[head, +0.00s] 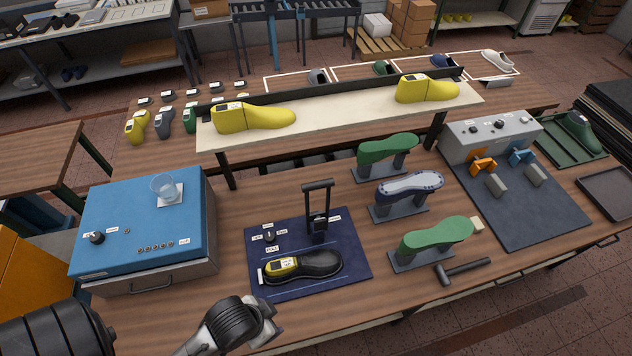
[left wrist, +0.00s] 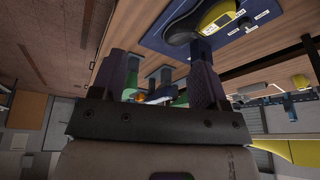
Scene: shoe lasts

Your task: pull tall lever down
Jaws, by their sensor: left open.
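The tall lever (head: 319,205) is a dark upright frame with a crossbar on top. It stands upright at the back of a dark blue base plate (head: 350,277). A black shoe (head: 318,264) with a yellow last in it lies on the plate in front of the lever. My left gripper (head: 268,322) is open and empty, in front of the plate's near edge and well apart from the lever. In the left wrist view, the plate (left wrist: 172,28) and shoe (left wrist: 180,28) show upside down, beyond the fingers. My right gripper is not in view.
A small knob (head: 269,236) sits on the plate, left of the lever. A blue box (head: 130,220) carrying a glass stands at left. Green and grey shoe forms (head: 430,236) on stands and a hammer (head: 462,270) are at right. A raised shelf with yellow lasts (head: 252,117) runs behind.

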